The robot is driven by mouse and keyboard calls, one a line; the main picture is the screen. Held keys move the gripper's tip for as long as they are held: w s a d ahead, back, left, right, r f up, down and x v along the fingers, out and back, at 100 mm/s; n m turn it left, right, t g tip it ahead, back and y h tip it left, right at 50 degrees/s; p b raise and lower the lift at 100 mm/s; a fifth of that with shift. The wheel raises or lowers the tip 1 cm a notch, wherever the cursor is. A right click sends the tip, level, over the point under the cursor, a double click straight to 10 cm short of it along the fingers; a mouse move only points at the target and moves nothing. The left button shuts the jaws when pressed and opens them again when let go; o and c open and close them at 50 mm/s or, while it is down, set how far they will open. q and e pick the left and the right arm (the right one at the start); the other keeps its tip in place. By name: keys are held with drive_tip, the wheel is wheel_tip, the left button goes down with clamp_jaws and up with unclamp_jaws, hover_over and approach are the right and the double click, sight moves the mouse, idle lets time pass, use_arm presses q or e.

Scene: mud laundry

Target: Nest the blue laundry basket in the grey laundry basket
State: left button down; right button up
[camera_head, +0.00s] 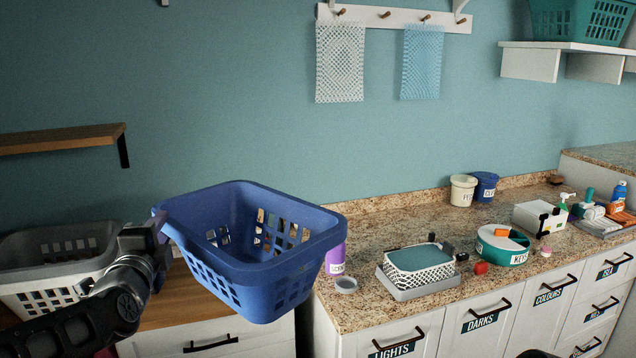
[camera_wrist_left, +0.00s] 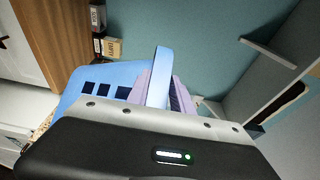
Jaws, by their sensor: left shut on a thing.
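The blue laundry basket (camera_head: 262,262) hangs upright in the air, slightly tilted, at the centre-left of the head view. My left gripper (camera_head: 160,236) is shut on its left rim. In the left wrist view the basket's blue side (camera_wrist_left: 95,88) and rim lie at the gripper's fingers (camera_wrist_left: 165,88). The grey laundry basket (camera_head: 55,262) stands on the wooden top at the far left, left of the blue basket. My left arm covers part of its right side. My right gripper does not clearly show.
A granite counter (camera_head: 390,243) runs right, holding a white mesh basket (camera_head: 420,257), a purple container (camera_head: 336,259), a round green tray (camera_head: 503,245) and tubs (camera_head: 463,190). A wooden shelf (camera_head: 60,138) juts from the wall above the grey basket.

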use_arm(q)
drive_tip(key=d+f, duration=0.3)
drive_tip(key=f, duration=0.6)
drive_tip(key=s+d+f+h, duration=0.1)
drive_tip(key=d+f, duration=0.2)
drive_tip(key=f, duration=0.7)
drive_tip(key=s+d+f+m, duration=0.1)
drive_tip(key=d+f, duration=0.2)
drive_tip(key=f, duration=0.6)
drive_tip(key=shift+s+d+f+h, duration=0.25)
drive_tip(key=shift+d+f+h, duration=0.05)
drive_tip(key=shift+d+h, duration=0.1)
drive_tip(key=shift+a, duration=0.1)
